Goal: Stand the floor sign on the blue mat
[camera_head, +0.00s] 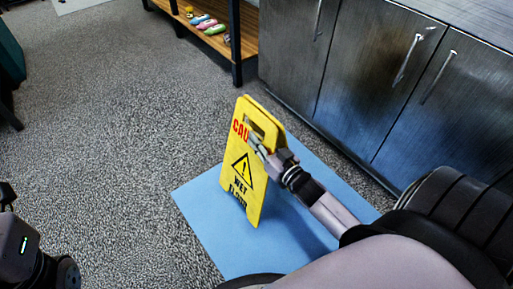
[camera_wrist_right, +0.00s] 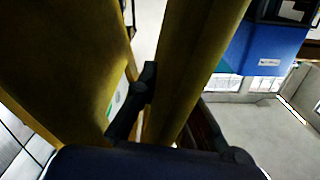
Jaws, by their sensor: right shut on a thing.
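In the right wrist view, the sign's yellow panels (camera_wrist_right: 190,70) fill much of the picture, with the dark gripper fingers (camera_wrist_right: 165,110) around one panel. At the left edge of the head view, part of my left arm shows, but its fingers are not visible.
Dark metal cabinets (camera_head: 375,75) with bar handles stand along the right, close behind the mat. A wooden shelf (camera_head: 180,8) with several small colourful items stands at the back. The speckled grey floor (camera_head: 100,120) on the left is clear.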

